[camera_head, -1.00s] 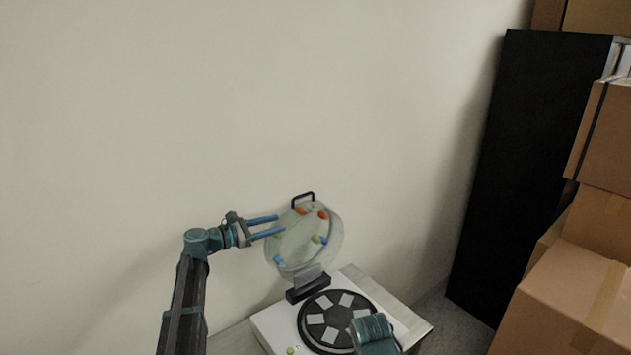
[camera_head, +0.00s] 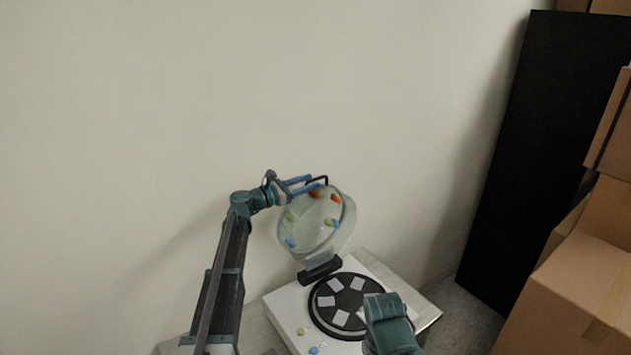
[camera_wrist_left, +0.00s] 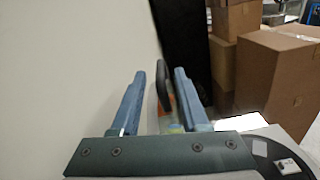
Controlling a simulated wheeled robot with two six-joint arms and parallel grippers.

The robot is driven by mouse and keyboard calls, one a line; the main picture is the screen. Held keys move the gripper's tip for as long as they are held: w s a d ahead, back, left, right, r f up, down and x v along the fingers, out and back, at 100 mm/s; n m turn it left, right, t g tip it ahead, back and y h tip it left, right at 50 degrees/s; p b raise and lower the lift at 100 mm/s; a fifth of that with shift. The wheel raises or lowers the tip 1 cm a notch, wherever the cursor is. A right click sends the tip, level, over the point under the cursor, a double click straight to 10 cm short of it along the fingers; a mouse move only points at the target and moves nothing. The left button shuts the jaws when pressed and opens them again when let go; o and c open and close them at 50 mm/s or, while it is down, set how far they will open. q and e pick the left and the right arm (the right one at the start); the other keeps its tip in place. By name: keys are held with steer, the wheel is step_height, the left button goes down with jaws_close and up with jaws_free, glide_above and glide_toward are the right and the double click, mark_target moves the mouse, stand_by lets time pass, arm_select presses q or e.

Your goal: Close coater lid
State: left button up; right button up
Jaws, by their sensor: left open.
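The coater is a white box (camera_head: 288,308) with a round black plate (camera_head: 322,316) carrying several pale square pieces. Its clear round lid (camera_head: 306,236) stands raised on a dark hinge (camera_head: 320,271) at the back, with coloured knobs on it and a black handle (camera_head: 327,181) at the top. My left gripper (camera_head: 315,183) is open at the top of the lid, by the handle. In the left wrist view the handle (camera_wrist_left: 163,84) shows between the two blue fingers, apparently not clamped. My right arm shows at the lower right; its gripper jaws cannot be made out.
A plain wall stands close behind the coater. A tall black panel (camera_head: 540,150) and stacked cardboard boxes (camera_head: 575,290) stand to the right. Small coloured buttons (camera_head: 313,350) sit on the coater's front. Some floor is free between coater and panel.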

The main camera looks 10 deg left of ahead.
arm_select(q)
steer(key=shift+x, duration=1.5)
jaws_close()
stand_by(0.4)
